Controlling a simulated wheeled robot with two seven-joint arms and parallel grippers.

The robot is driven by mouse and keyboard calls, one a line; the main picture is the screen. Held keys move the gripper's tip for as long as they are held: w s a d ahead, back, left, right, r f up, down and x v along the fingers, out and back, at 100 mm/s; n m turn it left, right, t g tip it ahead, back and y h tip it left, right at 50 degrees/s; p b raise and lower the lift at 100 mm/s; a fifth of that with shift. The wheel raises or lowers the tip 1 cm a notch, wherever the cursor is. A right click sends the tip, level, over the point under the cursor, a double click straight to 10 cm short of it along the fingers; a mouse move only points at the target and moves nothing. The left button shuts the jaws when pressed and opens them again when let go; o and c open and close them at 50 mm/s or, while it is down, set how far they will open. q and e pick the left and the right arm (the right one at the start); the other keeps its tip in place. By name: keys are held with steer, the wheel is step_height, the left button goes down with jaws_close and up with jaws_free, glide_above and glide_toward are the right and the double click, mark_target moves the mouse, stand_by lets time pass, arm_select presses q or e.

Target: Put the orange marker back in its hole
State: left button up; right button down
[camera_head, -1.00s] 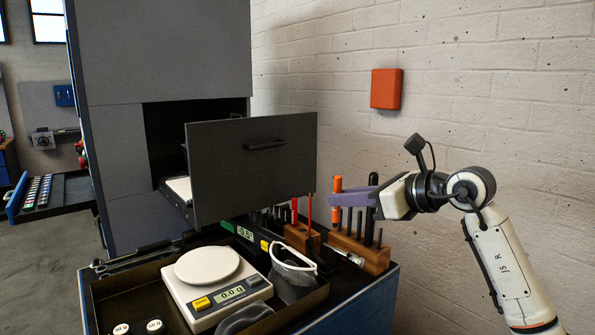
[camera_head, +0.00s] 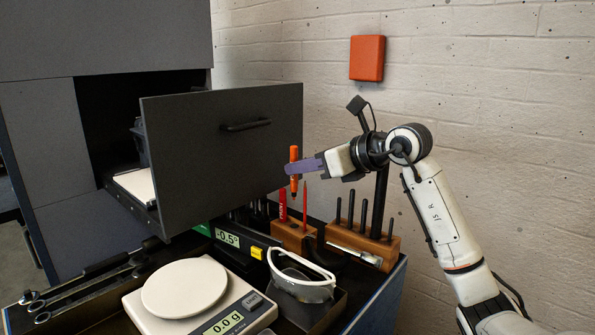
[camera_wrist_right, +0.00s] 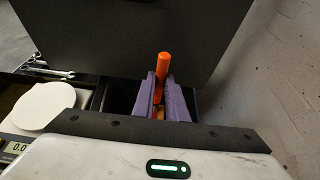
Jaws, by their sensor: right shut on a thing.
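The orange marker (camera_head: 294,182) is upright in my right gripper (camera_head: 300,168), whose purple fingers are shut on it. Its tip points down and hangs in the air above the small wooden block (camera_head: 291,234), which holds a red marker (camera_head: 283,205) and a thin red pencil-like tool (camera_head: 305,205). In the right wrist view, the orange marker (camera_wrist_right: 163,66) stands between the two purple fingers (camera_wrist_right: 161,98), with a bit of wood below. The holes in the block's top are too small to make out. My left gripper is not in view.
A longer wooden block (camera_head: 365,245) with several dark tools stands to the right. The open drawer's grey front (camera_head: 225,150) is close behind and left of the marker. Safety glasses (camera_head: 300,280), a scale (camera_head: 185,290) and a level display (camera_head: 229,239) lie in front.

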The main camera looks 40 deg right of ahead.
step_height(320, 180, down, 5)
steer(key=b, duration=0.3)
steer(key=shift+r, duration=0.1)
stand_by(0.5)
steer(key=shift+f+b, duration=0.2)
steer(key=shift+b, duration=0.2)
steer(key=shift+f, duration=0.2)
steer(key=shift+f+b, duration=2)
steer(key=shift+b, duration=0.15)
